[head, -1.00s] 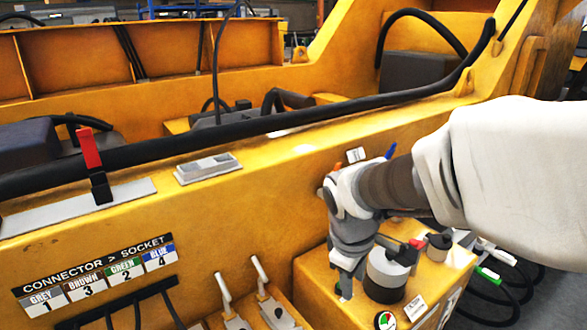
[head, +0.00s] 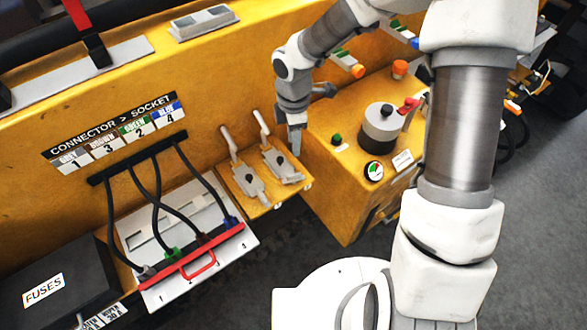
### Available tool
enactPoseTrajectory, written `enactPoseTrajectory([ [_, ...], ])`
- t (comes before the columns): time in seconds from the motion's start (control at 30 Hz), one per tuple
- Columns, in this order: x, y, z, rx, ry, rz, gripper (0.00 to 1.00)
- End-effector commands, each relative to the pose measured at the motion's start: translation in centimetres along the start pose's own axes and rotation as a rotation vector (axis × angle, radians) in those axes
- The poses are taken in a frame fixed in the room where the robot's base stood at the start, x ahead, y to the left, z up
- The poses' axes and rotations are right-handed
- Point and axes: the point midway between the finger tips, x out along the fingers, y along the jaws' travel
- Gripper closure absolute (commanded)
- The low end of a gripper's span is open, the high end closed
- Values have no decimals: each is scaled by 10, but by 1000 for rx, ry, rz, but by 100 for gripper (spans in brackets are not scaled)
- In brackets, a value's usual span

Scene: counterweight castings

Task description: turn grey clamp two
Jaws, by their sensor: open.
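Two grey toggle clamps sit side by side on a yellow shelf: the left clamp (head: 246,185) and the right clamp (head: 281,166). Both have pale handles standing up and leaning left. I see no numbers on them, so I cannot tell which is clamp two. My gripper (head: 296,148) points down, open, just right of the right clamp's handle. It overlaps the back right of that clamp in the picture; I cannot tell if they touch. Nothing shows between its fingers.
A fuse box (head: 54,289) stands lower left. Floor in front is open.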

Motion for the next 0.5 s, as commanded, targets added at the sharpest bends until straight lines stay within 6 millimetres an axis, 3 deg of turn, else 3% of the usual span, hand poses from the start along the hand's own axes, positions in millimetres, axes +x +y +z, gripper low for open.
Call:
enactPoseTrajectory([
  [0.2,51,-2,0,-2,0,-5,57],
  [0.5,110,-1,0,0,-1,-3,57],
])
